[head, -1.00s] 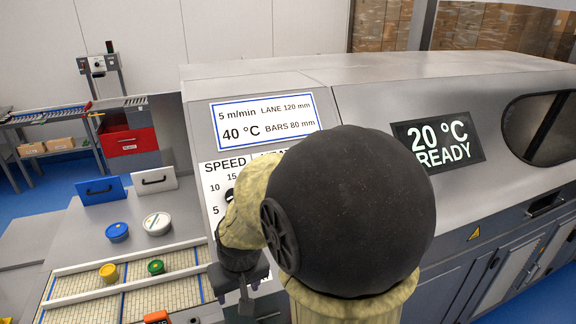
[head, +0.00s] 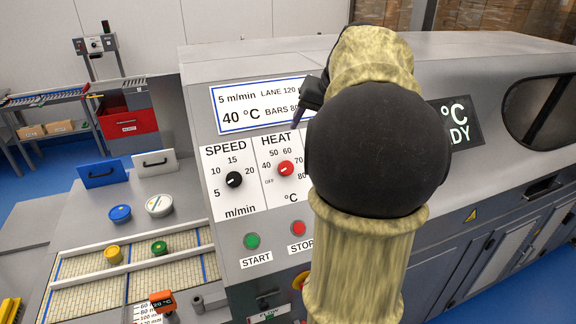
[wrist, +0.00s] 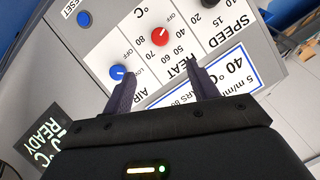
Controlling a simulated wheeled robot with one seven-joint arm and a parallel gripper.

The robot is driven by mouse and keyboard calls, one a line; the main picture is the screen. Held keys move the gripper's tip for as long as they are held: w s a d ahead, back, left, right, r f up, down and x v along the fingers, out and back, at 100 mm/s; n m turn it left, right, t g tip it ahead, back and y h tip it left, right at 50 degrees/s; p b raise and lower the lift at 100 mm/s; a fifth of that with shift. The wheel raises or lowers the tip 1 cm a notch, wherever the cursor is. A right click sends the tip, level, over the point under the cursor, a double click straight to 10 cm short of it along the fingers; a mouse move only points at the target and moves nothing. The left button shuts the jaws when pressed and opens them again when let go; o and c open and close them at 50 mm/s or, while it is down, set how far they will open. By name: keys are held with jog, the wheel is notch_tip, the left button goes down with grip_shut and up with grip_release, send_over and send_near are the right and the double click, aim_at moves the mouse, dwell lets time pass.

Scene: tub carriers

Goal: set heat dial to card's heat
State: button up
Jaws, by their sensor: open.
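The red heat dial (head: 286,169) sits on the white panel, right of the black speed dial. Its white mark appears to point down-left toward OFF. It also shows in the wrist view (wrist: 160,37), beyond my fingertips. The card (head: 232,120) above the panel reads 5 m/min and 40 °C, with lane and bars figures; its right end is hidden by my arm. My gripper (head: 303,108) is above the heat dial, in front of the card's right end. In the wrist view, my gripper (wrist: 163,82) is open and empty, its two fingers wide apart, not touching the dial.
The black speed dial (head: 234,180) is close on the left. A blue dial (wrist: 118,72) is on the other side, hidden by my arm in the head view. Green start (head: 252,241) and red stop (head: 298,228) buttons lie below. The display (head: 462,125) is partly covered.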

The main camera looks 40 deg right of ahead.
aim_at(287, 167)
jog(key=shift+f, duration=0.1)
jog(key=p+x, duration=0.4)
jog(key=x, duration=1.3)
jog(key=shift+w+f+p, duration=0.1)
jog(key=shift+f+p, duration=0.1)
jog(key=shift+p, duration=0.1)
jog(key=c, duration=1)
